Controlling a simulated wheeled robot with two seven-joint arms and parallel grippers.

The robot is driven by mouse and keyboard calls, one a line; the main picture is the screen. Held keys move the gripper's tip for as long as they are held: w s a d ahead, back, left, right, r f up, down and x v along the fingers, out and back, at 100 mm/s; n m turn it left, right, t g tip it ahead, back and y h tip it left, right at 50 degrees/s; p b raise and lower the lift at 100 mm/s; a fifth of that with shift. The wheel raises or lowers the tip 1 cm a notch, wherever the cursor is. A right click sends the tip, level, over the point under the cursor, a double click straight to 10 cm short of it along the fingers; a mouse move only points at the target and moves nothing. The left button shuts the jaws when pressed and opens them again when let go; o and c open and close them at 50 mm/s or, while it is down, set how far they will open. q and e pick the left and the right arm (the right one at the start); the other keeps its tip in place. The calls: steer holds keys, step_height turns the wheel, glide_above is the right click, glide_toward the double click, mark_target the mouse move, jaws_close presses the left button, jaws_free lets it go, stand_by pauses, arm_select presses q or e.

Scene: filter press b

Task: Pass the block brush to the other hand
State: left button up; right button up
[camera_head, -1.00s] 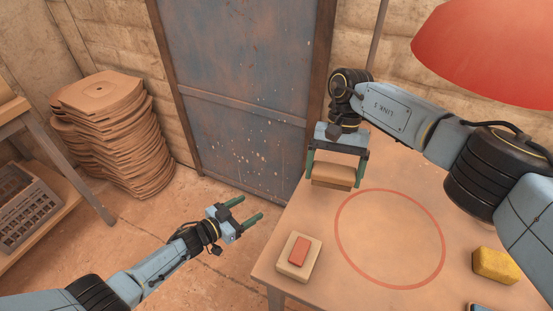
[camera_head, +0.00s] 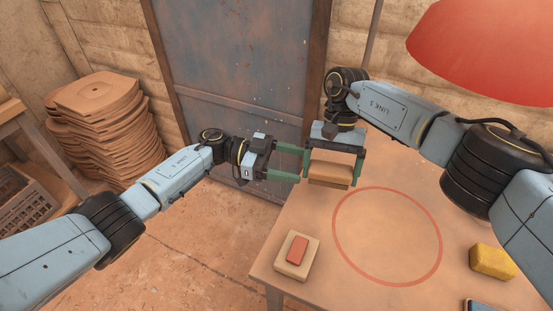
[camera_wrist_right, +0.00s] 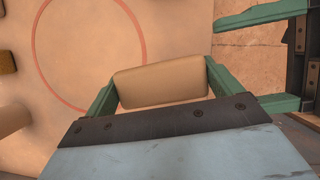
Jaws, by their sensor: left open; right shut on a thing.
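The block brush (camera_head: 330,173) is a tan wooden block held between the green fingers of my right gripper (camera_head: 334,168), above the far left part of the table. It also shows in the right wrist view (camera_wrist_right: 160,83), gripped at both ends. My left gripper (camera_head: 288,163) is open and points right, with its green fingers close to the left side of the right gripper. In the right wrist view the left gripper's open fingers (camera_wrist_right: 262,60) are at the right, apart from the brush, with nothing between them.
The table (camera_head: 300,215) bears a red painted ring (camera_head: 340,255), a tan block with a red piece on top (camera_head: 297,255) and a yellow sponge-like block (camera_head: 492,261). A red lamp shade (camera_head: 490,50) hangs at upper right. Stacked tan plates (camera_head: 108,130) stand at the left.

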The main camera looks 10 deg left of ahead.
mark_target(326, 167)
arm_select(q)
steer(key=d, duration=0.8)
steer(key=shift+s+f, duration=0.2)
steer(key=shift+s, duration=0.05)
steer(key=shift+a, duration=0.1)
steer(key=c, duration=0.9)
steer(key=shift+c, duration=1.1)
arm_select(e)
steer(key=o, duration=0.7)
steer(key=shift+r, duration=0.1)
